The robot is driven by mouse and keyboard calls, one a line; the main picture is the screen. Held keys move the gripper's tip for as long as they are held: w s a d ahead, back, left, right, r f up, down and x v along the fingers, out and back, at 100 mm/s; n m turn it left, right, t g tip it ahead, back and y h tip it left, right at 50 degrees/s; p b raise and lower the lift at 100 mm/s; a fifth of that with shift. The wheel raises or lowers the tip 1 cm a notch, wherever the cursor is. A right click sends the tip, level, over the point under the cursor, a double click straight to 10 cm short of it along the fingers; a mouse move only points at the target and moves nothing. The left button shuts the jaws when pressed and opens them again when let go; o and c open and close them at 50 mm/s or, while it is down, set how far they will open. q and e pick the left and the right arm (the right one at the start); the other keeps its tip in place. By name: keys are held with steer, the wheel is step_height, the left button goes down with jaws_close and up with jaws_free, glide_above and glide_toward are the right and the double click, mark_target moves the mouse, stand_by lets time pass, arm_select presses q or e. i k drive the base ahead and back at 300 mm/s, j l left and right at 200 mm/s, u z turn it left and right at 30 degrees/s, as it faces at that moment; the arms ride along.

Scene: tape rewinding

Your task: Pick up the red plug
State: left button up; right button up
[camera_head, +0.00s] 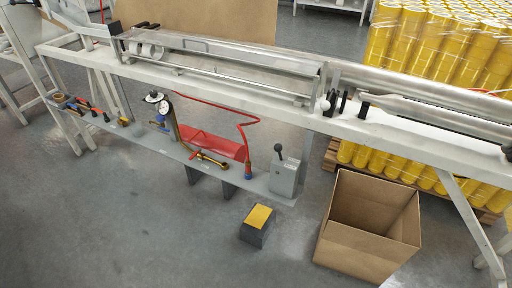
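I cannot identify the red plug with certainty. A red air hose (240,108) hangs from the machine frame and loops down to a small red-and-blue fitting (249,172) at the right part of the low shelf. A red tray-like part (213,145) sits behind the shelf, with a brass-coloured tool (205,158) in front of it. Red-handled tools (95,109) lie at the shelf's left end. Neither of my grippers shows in this view.
A grey lever box (285,175) stands at the shelf's right end. A yellow-topped pedal block (257,220) and an open empty cardboard box (340,240) stand on the floor. Yellow rolls (430,45) are stacked behind. The floor at front left is clear.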

mark_target(248, 164)
steer(key=i+j+z, duration=0.1)
steer(key=j, duration=0.25)
steer(key=i+j+z, duration=0.25)
steer(key=j, duration=0.45)
steer(key=i+j+z, duration=0.1)
steer(key=j, duration=0.25)
steer(key=i+j+z, duration=0.1)
steer(key=i+j, duration=0.15)
steer(key=j, duration=0.15)
steer(key=j+z, duration=0.15)
steer(key=j, duration=0.2)
steer(key=i, duration=0.05)
